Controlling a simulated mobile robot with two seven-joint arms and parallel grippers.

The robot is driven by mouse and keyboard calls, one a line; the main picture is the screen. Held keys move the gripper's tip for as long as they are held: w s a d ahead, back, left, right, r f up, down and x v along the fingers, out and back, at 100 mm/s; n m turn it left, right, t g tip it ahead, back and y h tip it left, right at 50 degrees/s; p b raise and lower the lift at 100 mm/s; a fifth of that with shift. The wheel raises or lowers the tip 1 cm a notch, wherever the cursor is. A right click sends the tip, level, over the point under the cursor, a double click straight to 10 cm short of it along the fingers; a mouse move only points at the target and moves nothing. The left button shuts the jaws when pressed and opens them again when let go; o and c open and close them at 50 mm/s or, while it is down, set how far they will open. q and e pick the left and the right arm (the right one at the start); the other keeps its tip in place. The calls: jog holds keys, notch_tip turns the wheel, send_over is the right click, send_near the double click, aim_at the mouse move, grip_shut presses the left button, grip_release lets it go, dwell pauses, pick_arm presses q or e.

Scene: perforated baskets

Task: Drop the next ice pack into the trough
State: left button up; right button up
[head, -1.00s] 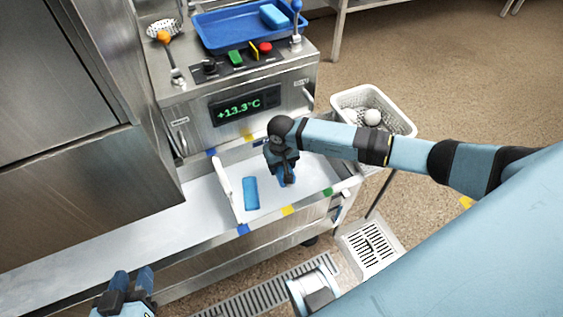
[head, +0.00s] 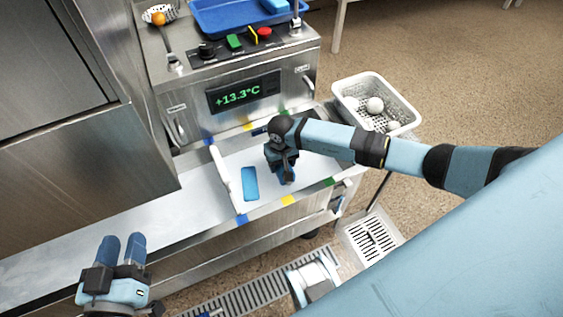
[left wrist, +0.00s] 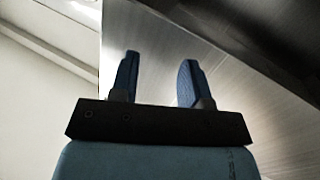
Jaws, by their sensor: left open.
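One blue ice pack (head: 250,184) lies flat in the white trough (head: 222,177) below the machine front.
The machine's display (head: 243,93) reads +13.3°C, with coloured buttons above it. A skimmer with an orange ball (head: 158,18) lies at the machine's upper left. A white perforated basket (head: 347,97) with white balls stands right. A steel cabinet (head: 60,190) stands left.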

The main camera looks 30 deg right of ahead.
jog(key=o, duration=0.4)
jog(key=shift+o, duration=0.2)
jog(key=shift+r, duration=0.1)
notch_tip(320, 180, up, 4)
jog(key=shift+f+p, duration=0.1)
jog(key=shift+p, duration=0.55)
pick_arm(q)
notch_tip(320, 180, down, 6)
jog(key=s+a+g+y+p, duration=0.1)
jog(key=a+g+y+p, duration=0.1)
jog(key=a+g, duration=0.1)
jog(key=shift+s, duration=0.4)
pick_arm(e)
notch_tip(320, 180, up, 10)
pick_arm(q)
jog(key=shift+d+f, duration=0.1)
jog(key=shift+d, duration=0.1)
